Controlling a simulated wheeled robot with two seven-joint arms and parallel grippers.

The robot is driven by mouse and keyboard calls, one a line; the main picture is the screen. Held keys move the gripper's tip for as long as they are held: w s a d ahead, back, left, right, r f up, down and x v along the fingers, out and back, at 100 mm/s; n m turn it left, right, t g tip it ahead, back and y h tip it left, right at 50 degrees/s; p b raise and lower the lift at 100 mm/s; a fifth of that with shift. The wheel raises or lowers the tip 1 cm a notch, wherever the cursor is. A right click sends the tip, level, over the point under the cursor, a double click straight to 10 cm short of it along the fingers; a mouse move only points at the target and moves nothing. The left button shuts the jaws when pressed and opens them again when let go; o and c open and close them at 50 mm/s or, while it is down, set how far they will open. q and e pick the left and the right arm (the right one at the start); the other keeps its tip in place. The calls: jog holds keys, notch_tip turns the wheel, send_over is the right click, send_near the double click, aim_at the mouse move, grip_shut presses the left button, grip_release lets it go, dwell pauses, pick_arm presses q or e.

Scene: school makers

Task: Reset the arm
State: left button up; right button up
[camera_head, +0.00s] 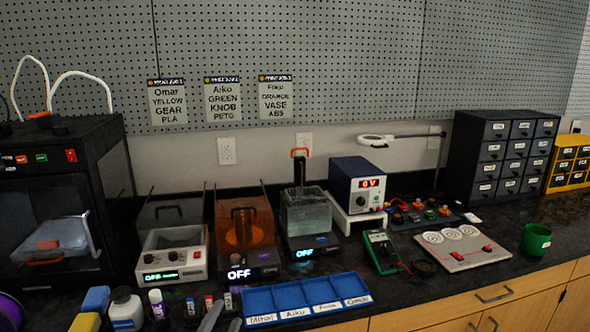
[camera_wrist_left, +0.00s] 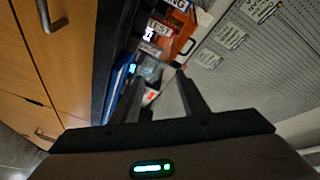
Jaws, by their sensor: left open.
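My left gripper (camera_head: 225,314) shows at the bottom edge of the head view, as two grey fingers in front of the counter's front edge. It is open with nothing between the fingers. In the left wrist view its two dark fingers (camera_wrist_left: 161,75) stand apart, with the counter's equipment seen tilted beyond them. The rest of the left arm is out of the head view. My right gripper is in neither view.
A blue labelled tray (camera_head: 262,302) lies close to the left gripper at the counter's front. Several bottles, including a white one (camera_head: 126,309), stand left of it. Powered-off machines, a multimeter (camera_head: 381,250) and a green cup (camera_head: 536,240) stand farther back or right.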

pick_arm(q)
jog(key=s+a+f+n+g+y, duration=0.2)
jog(key=s+a+f+n+g, duration=0.15)
jog(key=s+f, duration=0.4)
jog(key=s+a+f+n+g+y, duration=0.2)
jog(key=s+f+n+g, duration=0.15)
jog(key=s+f, duration=0.35)
jog(key=s+a+f+n+g+h, duration=0.15)
jog(key=s+f+g, duration=0.3)
jog(key=s, duration=0.65)
jog(key=s+f+n+g+y, duration=0.1)
jog(key=s+f+n+g, duration=0.3)
jog(key=s, duration=0.7)
jog(key=w+d+f+m+t+p, duration=0.1)
jog(key=f, duration=1.5)
jog(key=d+f+m+t+h+p, duration=0.1)
jog(key=d+f, duration=0.1)
jog(key=f, duration=1.3)
jog(key=shift+w+d+f+t+p, duration=0.25)
jog(key=shift+w+f+t+p, duration=0.1)
jog(key=shift+w+f, duration=0.05)
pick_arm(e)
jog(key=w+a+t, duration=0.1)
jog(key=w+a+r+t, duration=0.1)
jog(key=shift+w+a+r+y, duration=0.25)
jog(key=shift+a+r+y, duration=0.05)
pick_arm(q)
jog(key=shift+h, duration=0.25)
